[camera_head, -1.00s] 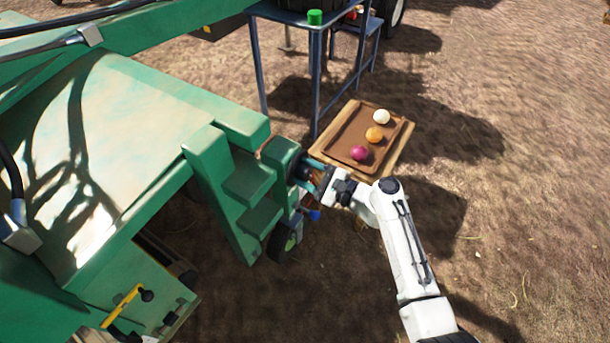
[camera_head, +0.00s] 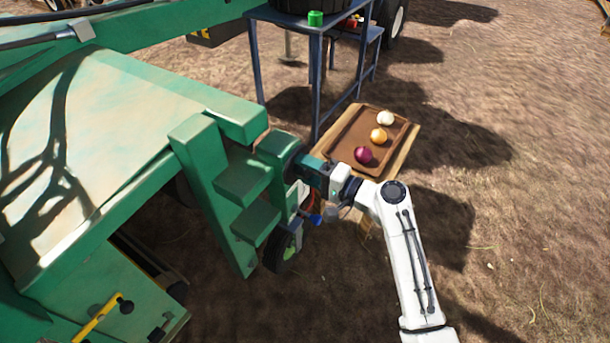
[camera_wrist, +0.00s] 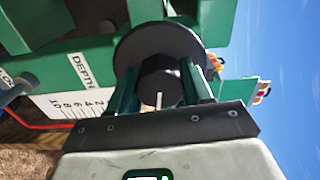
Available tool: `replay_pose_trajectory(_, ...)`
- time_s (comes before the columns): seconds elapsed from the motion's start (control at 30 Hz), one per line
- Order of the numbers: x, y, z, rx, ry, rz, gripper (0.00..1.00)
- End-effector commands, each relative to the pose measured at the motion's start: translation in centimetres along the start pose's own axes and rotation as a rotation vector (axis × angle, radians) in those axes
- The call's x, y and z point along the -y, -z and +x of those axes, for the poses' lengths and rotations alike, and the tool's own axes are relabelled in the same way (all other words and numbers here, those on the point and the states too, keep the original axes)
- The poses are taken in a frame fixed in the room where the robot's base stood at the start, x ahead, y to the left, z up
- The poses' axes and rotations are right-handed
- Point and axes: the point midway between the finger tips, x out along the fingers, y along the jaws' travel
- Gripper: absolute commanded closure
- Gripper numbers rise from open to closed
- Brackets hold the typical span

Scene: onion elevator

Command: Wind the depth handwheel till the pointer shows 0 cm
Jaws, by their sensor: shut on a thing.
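The depth handwheel (camera_wrist: 150,42) is a dark round disc with a black hub (camera_wrist: 160,82) that carries a short white line. My gripper (camera_wrist: 161,74) has its two green fingers on either side of the hub, shut on it. The white depth scale (camera_wrist: 78,103) is on the green machine left of the wheel, with its label and numbers partly behind the gripper. I cannot make out the pointer or its reading. In the head view my gripper (camera_head: 306,168) meets the machine's side, and the wheel is mostly hidden there.
Green steps (camera_head: 245,180) stand left of my gripper, with a small tyre (camera_head: 283,250) below. A wooden tray (camera_head: 345,135) with a white, an orange and a purple onion lies just right. A blue metal stand (camera_head: 318,90) is behind. Open soil lies to the right.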

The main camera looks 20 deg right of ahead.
Motion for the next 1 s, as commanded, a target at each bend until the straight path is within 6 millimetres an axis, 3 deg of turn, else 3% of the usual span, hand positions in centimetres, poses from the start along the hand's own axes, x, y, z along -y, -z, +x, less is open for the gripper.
replay_pose_trajectory(0.43, -0.34, 0.08, -0.03, -0.003, -0.002, -0.293, 0.81)
replay_pose_trajectory(1.0, -0.06, 0.11, -0.04, -0.003, -0.002, -0.367, 0.81)
